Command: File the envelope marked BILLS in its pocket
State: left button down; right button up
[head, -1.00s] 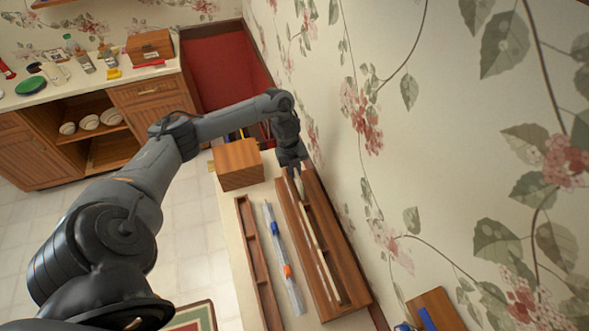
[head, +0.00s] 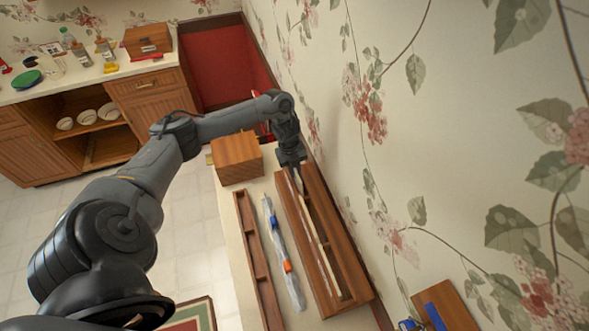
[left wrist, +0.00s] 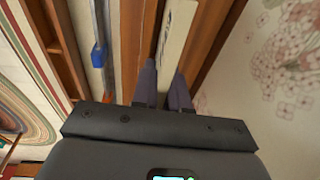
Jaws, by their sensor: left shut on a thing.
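My left gripper (head: 298,183) points down at the far end of a long wooden rack (head: 345,262) beside the wallpapered wall. In the left wrist view, its two dark fingers (left wrist: 165,78) are shut on a thin cream piece (left wrist: 176,35), which looks like the envelope. A long pale edge (head: 317,232) runs along the rack towards the near end in the head view. I cannot read any BILLS marking, and the pocket labels do not show. I cannot tell whether the envelope is inside a pocket or just above. My right gripper is not in view.
A clear strip with blue and orange pieces (head: 290,280) lies left of the rack. A narrow wooden divided tray (head: 247,222) lies beyond it. A wooden box (head: 237,158) stands at the far end. The wall is close on the right.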

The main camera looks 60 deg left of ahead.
pick_arm(q)
jog(key=c, duration=1.1)
grip_release()
jog(key=shift+a+r, duration=0.1)
jog(key=shift+r, duration=0.4)
jog(key=shift+s+a+r+p, duration=0.2)
jog(key=shift+r+p, duration=0.1)
jog(key=shift+r, duration=1.3)
jog(key=shift+s+a+r+p, duration=0.1)
jog(key=shift+a+r+p, duration=0.2)
jog(key=shift+r, duration=1.35)
jog(key=shift+s+a+r+p, duration=0.15)
jog(key=shift+r+p, duration=0.2)
jog(key=shift+r, duration=1.25)
